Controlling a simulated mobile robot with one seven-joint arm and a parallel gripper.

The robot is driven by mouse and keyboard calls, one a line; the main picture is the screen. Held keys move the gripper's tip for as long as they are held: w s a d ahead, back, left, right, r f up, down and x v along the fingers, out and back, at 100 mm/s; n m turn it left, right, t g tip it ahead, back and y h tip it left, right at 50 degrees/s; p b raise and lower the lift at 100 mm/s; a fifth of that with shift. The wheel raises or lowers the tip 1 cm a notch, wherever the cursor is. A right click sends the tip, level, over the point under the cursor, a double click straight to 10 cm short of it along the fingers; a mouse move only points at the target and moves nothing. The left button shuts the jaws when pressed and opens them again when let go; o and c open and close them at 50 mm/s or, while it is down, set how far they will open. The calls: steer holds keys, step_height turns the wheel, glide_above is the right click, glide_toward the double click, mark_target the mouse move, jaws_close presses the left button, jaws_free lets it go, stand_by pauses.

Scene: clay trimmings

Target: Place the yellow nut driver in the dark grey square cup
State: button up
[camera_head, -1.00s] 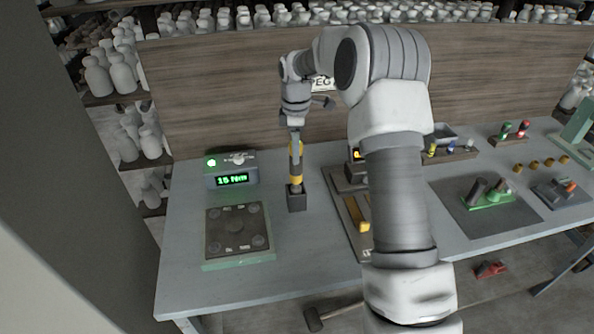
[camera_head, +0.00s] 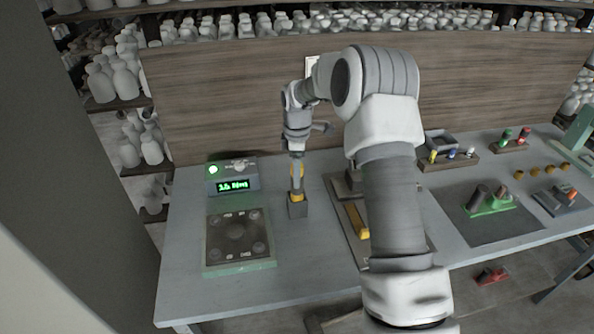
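The yellow nut driver (camera_head: 296,182) stands upright, with yellow bands and a grey middle on its handle. My gripper (camera_head: 296,154) points down and is shut on its upper end. The dark grey square cup (camera_head: 298,209) stands on the table directly below. The driver's lower end is hidden and appears to be inside the cup. The fingertips are small and partly blurred.
A torque display box (camera_head: 232,178) and a dark square plate on a green base (camera_head: 238,241) are to the left. A tray with a yellow piece (camera_head: 356,220) lies right of the cup, partly behind my arm. The bare table (camera_head: 305,262) is clear in front.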

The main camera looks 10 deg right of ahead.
steer(key=s+r+m+t, duration=0.1)
steer(key=s+r, duration=0.2)
steer(key=r, duration=0.7)
steer(key=s+r+m, duration=0.1)
steer(key=s+r, duration=0.2)
steer(key=r, duration=0.6)
steer(key=s+r+m+t, duration=0.2)
steer(key=s+r+m, duration=0.35)
steer(key=s, duration=0.45)
steer(key=s+f+m+t, duration=0.2)
steer(key=s+m, duration=0.6)
steer(key=s, duration=1.1)
steer(key=shift+s+t, duration=0.3)
steer(key=shift+s, duration=0.1)
